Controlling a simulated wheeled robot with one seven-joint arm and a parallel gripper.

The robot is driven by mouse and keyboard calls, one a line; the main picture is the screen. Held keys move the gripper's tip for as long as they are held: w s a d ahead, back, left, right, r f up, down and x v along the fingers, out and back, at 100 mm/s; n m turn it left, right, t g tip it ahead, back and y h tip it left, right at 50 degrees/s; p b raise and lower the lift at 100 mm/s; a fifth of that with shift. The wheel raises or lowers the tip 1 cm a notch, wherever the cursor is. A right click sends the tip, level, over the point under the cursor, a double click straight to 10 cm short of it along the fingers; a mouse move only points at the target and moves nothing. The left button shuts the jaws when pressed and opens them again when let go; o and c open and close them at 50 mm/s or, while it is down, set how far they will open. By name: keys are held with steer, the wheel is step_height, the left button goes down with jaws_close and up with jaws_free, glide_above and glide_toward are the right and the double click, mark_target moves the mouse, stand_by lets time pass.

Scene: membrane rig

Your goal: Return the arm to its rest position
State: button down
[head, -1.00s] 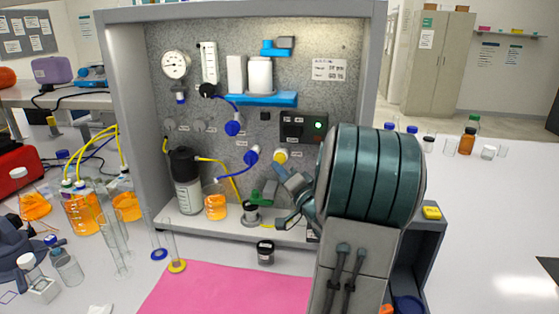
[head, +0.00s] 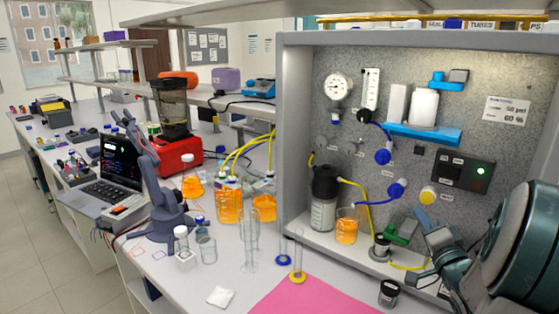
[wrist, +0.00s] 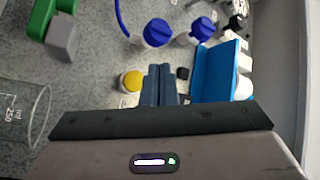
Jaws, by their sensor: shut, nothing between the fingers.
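My gripper (head: 421,214) is in front of the membrane rig's speckled panel (head: 345,125), at the right of the head view. Its blue fingers are just below a yellow knob (head: 428,195). In the wrist view the two fingers (wrist: 160,72) lie together, shut and empty, and the yellow knob (wrist: 132,80) shows beside them. I cannot tell whether the fingers touch the knob. My teal arm fills the lower right of the head view and hides that part of the rig.
Blue valves (head: 397,190) and a blue shelf (head: 425,134) are on the panel. A dark-capped bottle (head: 323,205) and a beaker of orange liquid (head: 346,228) stand on the rig's base. Glass cylinders (head: 249,240) stand left of a pink mat (head: 315,298). The mat looks bare.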

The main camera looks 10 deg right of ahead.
steer(key=w+a+f+n+g+h, duration=0.2)
steer(key=a+f+n+g, duration=0.25)
steer(key=a+g, duration=0.5)
steer(key=s+a+f+n+g+y, duration=0.2)
steer(key=s+a+n+g, duration=0.2)
steer(key=s+a, duration=0.5)
steer(key=s+a+f+n+g+y, duration=0.1)
steer(key=s+a+f+n+g, duration=0.2)
steer(key=s+a, duration=0.7)
steer(key=shift+a+f+n+g+y, duration=0.25)
steer(key=shift+n+g+y, duration=0.15)
steer(key=shift+n+g, duration=0.15)
stand_by(0.6)
